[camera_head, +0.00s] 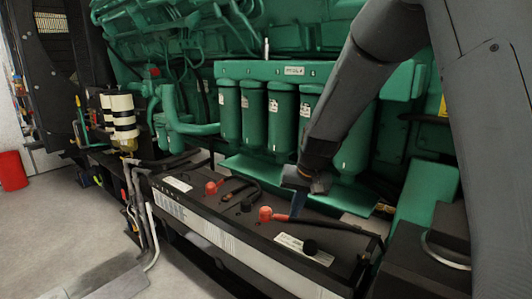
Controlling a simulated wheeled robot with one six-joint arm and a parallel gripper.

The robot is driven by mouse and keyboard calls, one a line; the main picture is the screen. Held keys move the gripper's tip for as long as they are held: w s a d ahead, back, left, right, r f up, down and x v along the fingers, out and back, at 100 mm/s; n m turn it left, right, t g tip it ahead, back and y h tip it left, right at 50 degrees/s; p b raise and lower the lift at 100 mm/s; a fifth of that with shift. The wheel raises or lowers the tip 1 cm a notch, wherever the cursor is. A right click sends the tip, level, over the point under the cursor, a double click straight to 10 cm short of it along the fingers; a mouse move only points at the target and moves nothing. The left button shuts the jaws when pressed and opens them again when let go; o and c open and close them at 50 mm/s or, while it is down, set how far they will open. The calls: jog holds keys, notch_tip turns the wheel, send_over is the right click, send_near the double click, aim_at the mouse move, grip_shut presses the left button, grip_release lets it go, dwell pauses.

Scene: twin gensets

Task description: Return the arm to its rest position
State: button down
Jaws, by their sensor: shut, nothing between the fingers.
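My arm (357,85) reaches in from the upper right and bends down to the left. My gripper (298,203) is at its lower end, just above the top of the black battery box (225,225). It is shut and empty, close to a red terminal cap (265,214) with a cable. I cannot tell whether the fingertips touch the box or the cable. A second red cap (211,188) sits farther left on the box.
The green engine (290,70) with several green filter canisters (281,115) stands close behind my gripper. White-topped filters (125,118) are at the left. A red bin (12,170) stands on the open grey floor (55,225).

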jog(key=s+d+g, duration=0.1)
jog(key=s+d, duration=0.2)
jog(key=s, duration=0.6)
jog(key=s+d+g+h+p, duration=0.1)
jog(key=s+d, duration=0.3)
jog(key=s, duration=0.6)
jog(key=s+d+n+g, duration=0.1)
jog(key=s+d, duration=0.2)
jog(key=s, duration=0.7)
jog(key=shift+s+d+h+p, duration=0.15)
jog(key=shift+d+h+p, duration=0.15)
jog(key=shift+d+h, duration=0.1)
